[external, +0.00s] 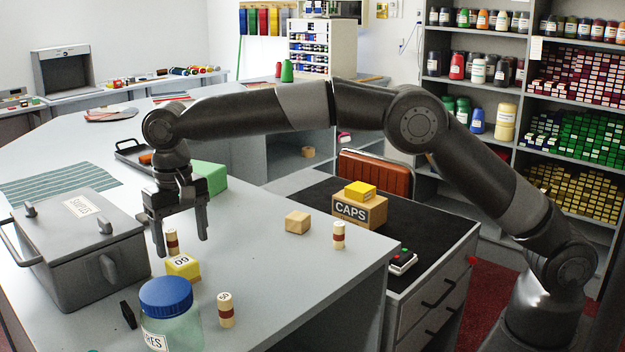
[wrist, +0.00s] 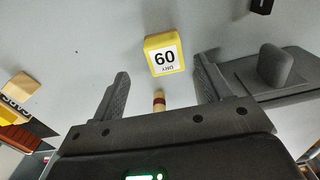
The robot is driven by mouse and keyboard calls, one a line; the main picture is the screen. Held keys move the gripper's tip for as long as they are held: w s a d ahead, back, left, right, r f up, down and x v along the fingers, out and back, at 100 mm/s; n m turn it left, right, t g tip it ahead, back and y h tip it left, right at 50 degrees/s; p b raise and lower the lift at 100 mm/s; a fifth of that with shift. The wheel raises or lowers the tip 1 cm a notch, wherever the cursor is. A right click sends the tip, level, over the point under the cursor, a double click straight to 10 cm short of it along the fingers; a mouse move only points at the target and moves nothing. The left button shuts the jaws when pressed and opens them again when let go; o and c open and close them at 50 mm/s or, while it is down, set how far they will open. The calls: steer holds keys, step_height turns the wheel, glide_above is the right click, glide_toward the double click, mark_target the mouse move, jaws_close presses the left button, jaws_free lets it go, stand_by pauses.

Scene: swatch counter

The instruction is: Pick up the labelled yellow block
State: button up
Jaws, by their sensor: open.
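The labelled yellow block (external: 183,267) sits on the grey counter, with a white label reading 60 in the wrist view (wrist: 162,54). My gripper (external: 182,250) is open and empty above the counter, close to the block. In the wrist view my open gripper (wrist: 162,82) has the block ahead of it, centred between the lines of the two fingers and beyond their tips. A small wooden cylinder with a red band (external: 172,242) stands behind the block and shows between the fingers in the wrist view (wrist: 159,101).
A grey lidded box (external: 80,245) stands left of the block. A blue-capped jar (external: 168,320) and a banded cylinder (external: 226,310) stand in front. A plain wooden block (external: 298,222) and another cylinder (external: 339,235) are to the right. A green block (external: 208,178) lies behind.

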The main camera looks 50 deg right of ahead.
mark_target(181, 260)
steer(key=shift+w+a+f, duration=0.15)
steer(key=shift+f, duration=1.45)
steer(key=shift+w+a+f, duration=0.1)
steer(key=shift+w+f, duration=0.05)
steer(key=shift+f, duration=1.4)
steer(key=shift+c, duration=0.3)
steer(key=c, duration=1)
steer(key=shift+r, duration=0.1)
